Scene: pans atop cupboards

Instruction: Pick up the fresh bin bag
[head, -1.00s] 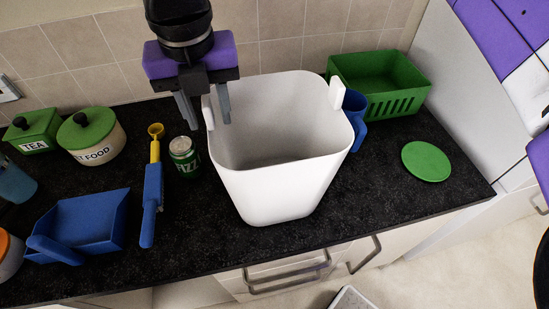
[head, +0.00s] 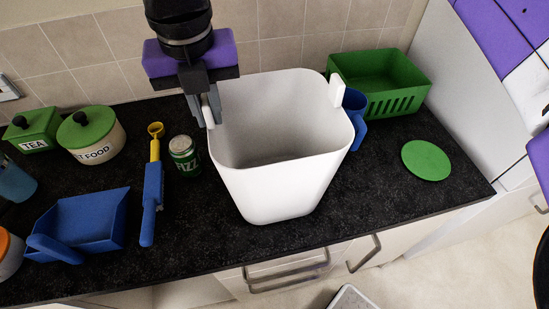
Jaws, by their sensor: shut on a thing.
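The fresh bin bag (head: 280,190) appears to be the white, open-topped, bin-shaped thing standing upright on the black worktop. It looks empty inside. It has a white tab on its right rim (head: 337,91) and another on its left rim (head: 206,113). My gripper (head: 207,117) points down at the left rim, with its grey fingers closed on the left tab. The fingers partly hide that tab.
A green basket (head: 375,80) and a blue mug (head: 353,115) stand close behind on the right; a green disc (head: 426,161) lies farther right. A green can (head: 185,155), a blue-and-yellow tool (head: 152,190) and a blue dustpan (head: 85,222) are left. The tiled wall is behind.

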